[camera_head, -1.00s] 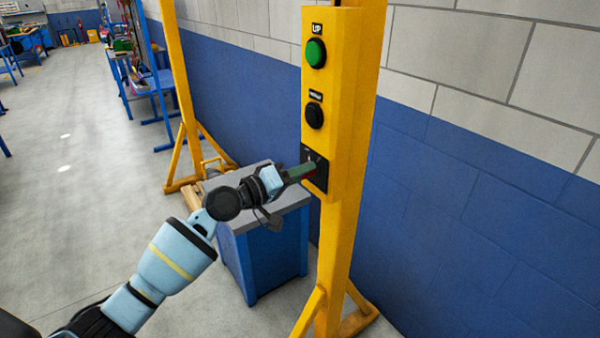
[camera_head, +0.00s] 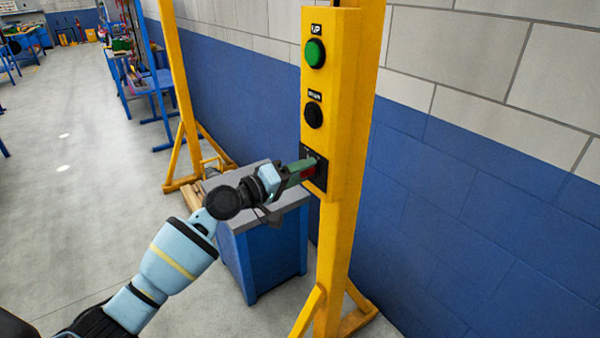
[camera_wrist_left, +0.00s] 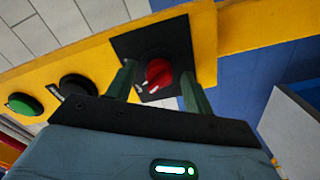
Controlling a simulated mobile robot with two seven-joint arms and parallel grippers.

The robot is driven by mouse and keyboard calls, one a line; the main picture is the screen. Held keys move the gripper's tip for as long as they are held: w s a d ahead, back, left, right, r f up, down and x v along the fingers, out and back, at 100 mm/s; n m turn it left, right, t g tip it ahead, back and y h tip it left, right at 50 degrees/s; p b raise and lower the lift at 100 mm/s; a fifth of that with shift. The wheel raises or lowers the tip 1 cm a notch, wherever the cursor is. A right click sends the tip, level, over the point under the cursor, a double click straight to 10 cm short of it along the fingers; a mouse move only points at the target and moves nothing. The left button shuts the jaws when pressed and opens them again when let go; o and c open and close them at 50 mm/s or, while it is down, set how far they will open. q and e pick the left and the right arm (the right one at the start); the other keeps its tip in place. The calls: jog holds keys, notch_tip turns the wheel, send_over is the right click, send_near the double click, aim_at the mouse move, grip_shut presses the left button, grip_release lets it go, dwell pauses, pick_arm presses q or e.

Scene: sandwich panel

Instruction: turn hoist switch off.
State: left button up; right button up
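The hoist switch is a red rotary knob (camera_wrist_left: 158,76) with white marks, on a black square plate (camera_wrist_left: 128,45) low on the yellow control box (camera_head: 331,110). In the head view the plate (camera_head: 321,184) is partly hidden by my left gripper (camera_head: 309,167). In the left wrist view the two green fingers of my left gripper (camera_wrist_left: 159,88) stand apart, one on each side of the knob. A gap shows between the knob and the fingers; I cannot tell whether they touch it further in. My right gripper is not in view.
A green UP button (camera_head: 315,53) and a black button (camera_head: 313,115) sit above the switch on the box. A blue cabinet (camera_head: 262,250) with a grey top stands close behind my left arm. A blue and grey wall (camera_head: 480,180) is behind the yellow post.

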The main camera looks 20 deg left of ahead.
pick_arm(q)
jog(key=v, duration=0.7)
jog(key=shift+s+a+b, duration=0.25)
jog(key=shift+s+b, duration=0.1)
dwell(0.4)
jog(key=s+d+f+m+g+y, duration=0.15)
jog(key=s+f, duration=0.25)
jog(key=f, duration=0.4)
jog(key=s+f+y, duration=0.2)
jog(key=s+f, duration=0.3)
jog(key=f, duration=0.3)
jog(key=s+d+f+g+y, duration=0.1)
jog(key=s+f, duration=0.3)
jog(key=f, duration=0.3)
jog(key=s+f+m+g+y, duration=0.1)
jog(key=s+f+m+y, duration=0.1)
jog(key=s+f, duration=0.5)
jog(key=s+f+m+g+y, duration=0.2)
jog(key=s+f, duration=0.5)
jog(key=s, duration=1.2)
jog(key=shift+m+p, duration=0.4)
jog(key=shift+m, duration=0.15)
jog(key=shift+d+y, duration=0.15)
jog(key=shift+y, duration=0.1)
